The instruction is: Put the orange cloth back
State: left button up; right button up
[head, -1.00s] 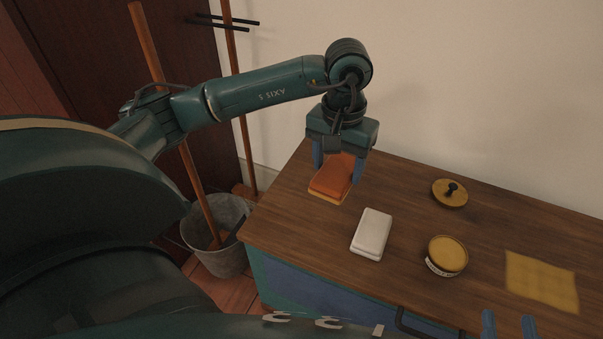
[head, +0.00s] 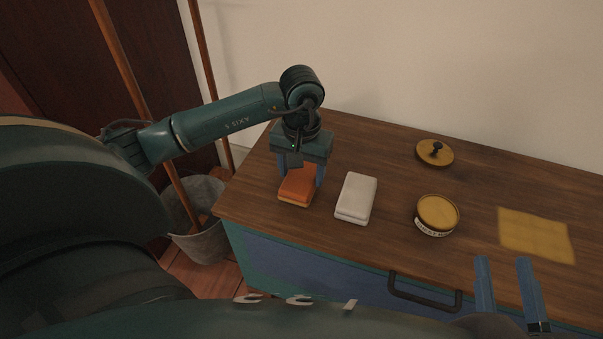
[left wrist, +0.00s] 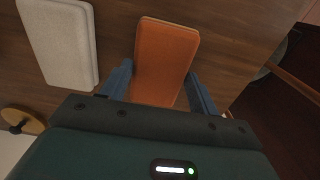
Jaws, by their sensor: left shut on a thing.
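The orange cloth (head: 298,184) is a folded block with a lighter orange lower edge, at the left end of the wooden counter. My left gripper (head: 300,172) points down over it and is shut on it, one blue finger at each side. The orange cloth also shows between the fingers in the left wrist view (left wrist: 166,60). Whether it touches the counter or is slightly raised is hard to tell. A white folded cloth (head: 356,197) lies just right of it. My right gripper (head: 508,288) is at the counter's front edge, its blue fingers apart and nothing between them.
The counter (head: 385,180) also bears an open ochre tin (head: 437,212), its knobbed lid (head: 432,158) and a flat yellow square (head: 537,235). A black handle (head: 425,294) sticks out in front. A bucket (head: 195,240) with poles stands left of the counter. The wall is behind.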

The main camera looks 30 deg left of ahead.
pick_arm(q)
jog(key=shift+f, duration=0.15)
jog(key=shift+f, duration=0.15)
jog(key=o, duration=0.9)
